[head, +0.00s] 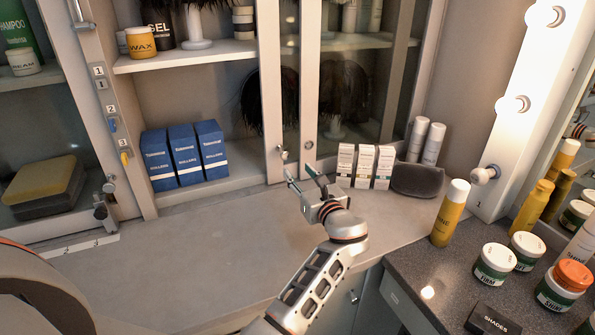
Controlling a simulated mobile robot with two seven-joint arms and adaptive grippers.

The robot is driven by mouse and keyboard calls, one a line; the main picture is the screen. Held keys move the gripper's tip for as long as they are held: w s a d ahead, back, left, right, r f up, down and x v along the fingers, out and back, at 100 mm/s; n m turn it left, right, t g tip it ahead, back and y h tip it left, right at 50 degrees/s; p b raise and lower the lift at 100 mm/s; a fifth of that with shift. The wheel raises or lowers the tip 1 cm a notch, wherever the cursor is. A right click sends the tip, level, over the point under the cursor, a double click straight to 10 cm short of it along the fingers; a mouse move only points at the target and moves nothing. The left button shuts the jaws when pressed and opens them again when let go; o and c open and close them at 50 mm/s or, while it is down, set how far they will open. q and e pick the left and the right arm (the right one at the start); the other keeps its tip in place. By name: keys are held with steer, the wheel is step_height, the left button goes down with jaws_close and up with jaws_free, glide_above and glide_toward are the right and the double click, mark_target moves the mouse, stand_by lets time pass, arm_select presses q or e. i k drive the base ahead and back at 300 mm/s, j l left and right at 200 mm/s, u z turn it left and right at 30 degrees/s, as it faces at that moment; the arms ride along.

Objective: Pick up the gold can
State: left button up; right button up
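A gold can (449,216) with a white cap stands upright on the dark counter at the right in the head view. A second gold container (531,207), with a gold top, stands farther right by the mirror. My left gripper (300,172) is over the pale counter near the cabinet doors, to the left of the gold can and well apart from it. Its two fingers are spread, with nothing seen between them. My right gripper is not in view.
Three white boxes (366,166) and a dark grey pouch (418,180) stand behind, between the gripper and the can. Jars (495,264) crowd the dark counter's right. A bulb (486,174) juts from the mirror frame. Blue boxes (186,155) stand at left.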

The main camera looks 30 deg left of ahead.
mark_target(454, 202)
steer(key=k+l, duration=0.2)
steer(key=l, duration=0.2)
steer(key=k+l, duration=0.45)
steer(key=l, duration=0.3)
